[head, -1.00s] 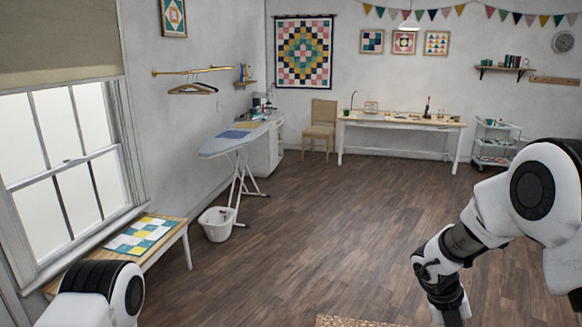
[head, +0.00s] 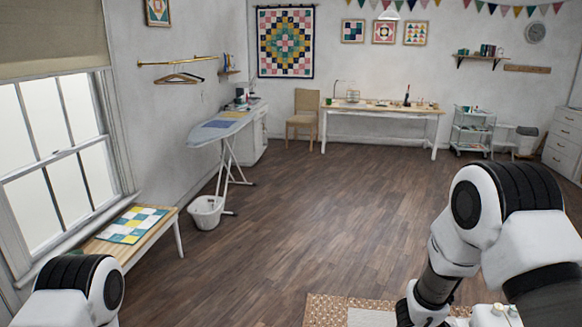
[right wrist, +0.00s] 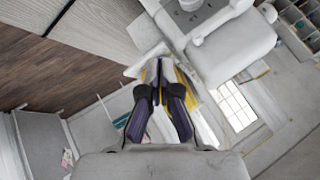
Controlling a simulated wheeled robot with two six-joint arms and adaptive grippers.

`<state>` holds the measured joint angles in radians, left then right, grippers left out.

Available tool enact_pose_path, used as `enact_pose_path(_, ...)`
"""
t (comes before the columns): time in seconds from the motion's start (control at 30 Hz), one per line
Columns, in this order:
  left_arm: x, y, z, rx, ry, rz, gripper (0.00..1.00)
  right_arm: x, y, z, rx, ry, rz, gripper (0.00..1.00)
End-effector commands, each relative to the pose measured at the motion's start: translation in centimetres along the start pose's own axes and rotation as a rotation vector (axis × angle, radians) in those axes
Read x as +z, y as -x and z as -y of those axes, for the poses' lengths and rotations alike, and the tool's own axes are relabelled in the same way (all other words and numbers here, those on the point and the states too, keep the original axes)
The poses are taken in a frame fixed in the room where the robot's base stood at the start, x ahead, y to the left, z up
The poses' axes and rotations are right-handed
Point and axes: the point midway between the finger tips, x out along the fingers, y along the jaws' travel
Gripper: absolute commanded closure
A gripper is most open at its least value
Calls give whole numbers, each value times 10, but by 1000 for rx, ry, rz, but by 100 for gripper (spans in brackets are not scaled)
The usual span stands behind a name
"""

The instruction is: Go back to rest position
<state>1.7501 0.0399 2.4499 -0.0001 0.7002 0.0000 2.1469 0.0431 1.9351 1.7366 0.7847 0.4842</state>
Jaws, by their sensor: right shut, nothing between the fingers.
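My right gripper (right wrist: 160,72) shows in the right wrist view with its two dark fingers brought together at the tips and nothing held between them. In the head view my right arm reaches down past the bottom edge at the right, so its gripper is hidden there. Only a white and black part of my left arm shows at the lower left of the head view; my left gripper is out of the picture.
A bench (head: 168,222) with a patchwork quilt (head: 132,225) stands under the window. An ironing board (head: 222,127) with a white basket (head: 206,212) below it stands beyond. A long table (head: 380,108) is at the back wall. The wooden floor (head: 300,210) between is clear.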

Motion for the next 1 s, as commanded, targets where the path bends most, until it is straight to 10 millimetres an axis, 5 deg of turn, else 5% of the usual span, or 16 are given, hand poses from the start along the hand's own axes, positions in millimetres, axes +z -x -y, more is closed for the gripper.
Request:
enact_pose_path(0.17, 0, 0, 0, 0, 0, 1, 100, 8, -36, -58, -112, 669, 92, 100)
enact_pose_path(0.23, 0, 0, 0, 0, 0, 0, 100, 14, -46, -96, -153, 988, 177, 100)
enact_pose_path(0.5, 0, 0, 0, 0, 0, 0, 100, 12, -38, -242, -258, 1842, 587, 100)
enact_pose_path(0.67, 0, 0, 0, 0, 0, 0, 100, -8, -15, -312, -319, 2147, 855, 100)
enact_pose_path(0.8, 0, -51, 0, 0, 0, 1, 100, 16, -49, -343, -337, 2176, 886, 100)
enact_pose_path(1.0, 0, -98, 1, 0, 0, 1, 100, 39, -84, -364, -337, 2173, 883, 100)
